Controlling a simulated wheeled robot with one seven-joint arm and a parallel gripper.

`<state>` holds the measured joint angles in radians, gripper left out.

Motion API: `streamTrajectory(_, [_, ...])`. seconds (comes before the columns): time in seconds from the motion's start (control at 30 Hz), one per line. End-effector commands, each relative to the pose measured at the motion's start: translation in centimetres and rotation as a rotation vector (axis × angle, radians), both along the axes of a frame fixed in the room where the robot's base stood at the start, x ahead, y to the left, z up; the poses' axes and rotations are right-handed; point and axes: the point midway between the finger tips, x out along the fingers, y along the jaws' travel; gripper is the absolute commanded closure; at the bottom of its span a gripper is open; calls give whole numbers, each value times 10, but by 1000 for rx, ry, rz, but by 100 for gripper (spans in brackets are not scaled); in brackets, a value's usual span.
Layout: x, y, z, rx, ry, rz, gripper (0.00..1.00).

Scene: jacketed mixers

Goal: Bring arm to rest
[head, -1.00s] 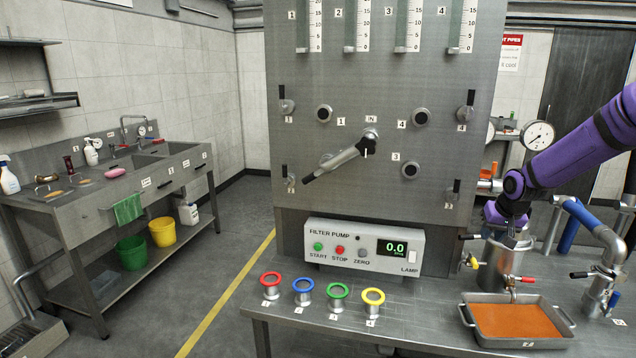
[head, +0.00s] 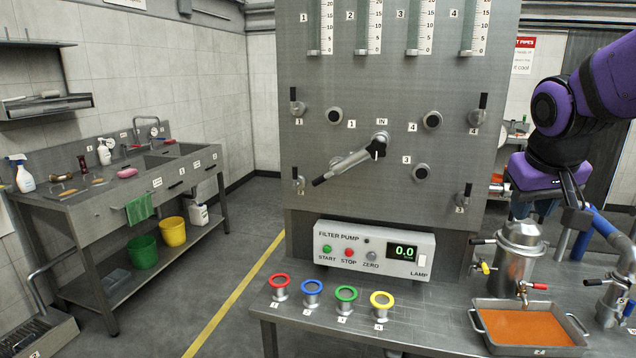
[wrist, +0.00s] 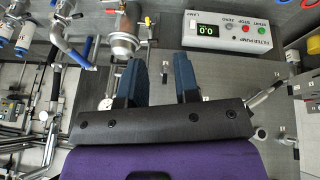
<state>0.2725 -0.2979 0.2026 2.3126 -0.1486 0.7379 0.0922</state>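My arm, purple and black, reaches in from the right side of the head view, in front of the back wall and above the bench. My gripper (head: 532,207) hangs above and partly in front of the steel jacketed vessel (head: 517,255). In the wrist view my gripper (wrist: 161,74) shows two dark blue fingers set apart, with nothing between them. The steel vessel (wrist: 124,38) also shows there, beyond the fingers. I see no contact between the fingers and the vessel, though their exact distance is hard to judge.
A tray of orange liquid (head: 530,327) lies below the vessel's tap. Blue-grey piping (head: 611,236) stands to the right. The filter pump box (head: 374,252), several colored rings and a tall valve panel (head: 340,200) are to the left. The floor left of the bench is clear.

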Motion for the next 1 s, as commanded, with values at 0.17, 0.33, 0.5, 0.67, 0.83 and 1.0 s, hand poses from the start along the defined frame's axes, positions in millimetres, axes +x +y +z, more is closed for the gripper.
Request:
streamTrajectory(0.17, [-58, 18, 15, 30, -33, 25, 71])
streamTrajectory(0.33, [-108, 29, 19, 80, -59, 56, 71])
streamTrajectory(0.5, [-145, 36, 15, 129, -73, 87, 71])
streamTrajectory(0.67, [-160, 38, 12, 154, -79, 103, 71])
streamTrajectory(0.83, [-161, 38, 12, 157, -79, 104, 71])
streamTrajectory(1.0, [-161, 38, 12, 157, -79, 104, 71])
